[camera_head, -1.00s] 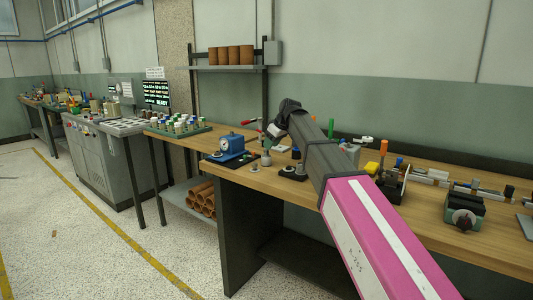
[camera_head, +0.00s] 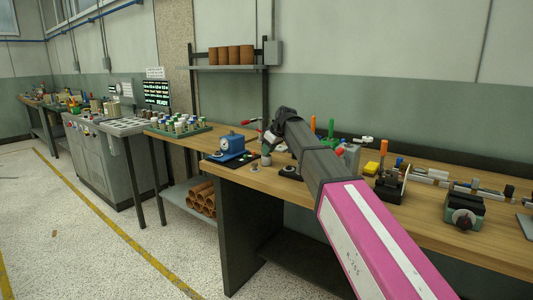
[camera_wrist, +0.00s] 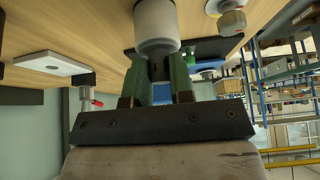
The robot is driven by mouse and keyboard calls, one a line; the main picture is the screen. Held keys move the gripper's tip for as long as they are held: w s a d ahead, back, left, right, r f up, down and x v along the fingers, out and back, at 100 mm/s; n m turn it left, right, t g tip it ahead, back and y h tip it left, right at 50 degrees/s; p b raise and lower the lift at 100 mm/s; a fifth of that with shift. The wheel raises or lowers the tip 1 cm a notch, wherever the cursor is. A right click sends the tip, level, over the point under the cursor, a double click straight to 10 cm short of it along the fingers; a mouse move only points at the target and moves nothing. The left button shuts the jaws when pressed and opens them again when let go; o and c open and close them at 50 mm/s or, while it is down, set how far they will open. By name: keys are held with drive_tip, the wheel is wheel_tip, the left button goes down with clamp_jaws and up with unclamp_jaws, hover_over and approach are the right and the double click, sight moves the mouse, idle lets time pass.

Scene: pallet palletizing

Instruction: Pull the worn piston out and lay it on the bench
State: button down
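My gripper (camera_head: 268,141) is over the near left part of the bench, just above a small grey upright cylinder (camera_head: 266,158). In the wrist view the two green fingers of my gripper (camera_wrist: 160,70) stand apart, with a dark narrow part between them. A pale grey cylinder (camera_wrist: 156,22) lies just beyond the fingertips. I cannot tell whether the fingers touch the dark part or whether it belongs to the cylinder. I cannot make out which thing is the worn piston.
A blue device with a dial gauge (camera_head: 231,146) stands left of my gripper on the wooden bench (camera_head: 430,222). A black round fixture (camera_head: 290,172) is close on the right. A green-grey vise (camera_head: 463,210) and several tools stand farther right.

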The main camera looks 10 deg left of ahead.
drive_tip(key=shift+r, duration=0.25)
idle(0.3)
drive_tip(key=shift+r, duration=3.55)
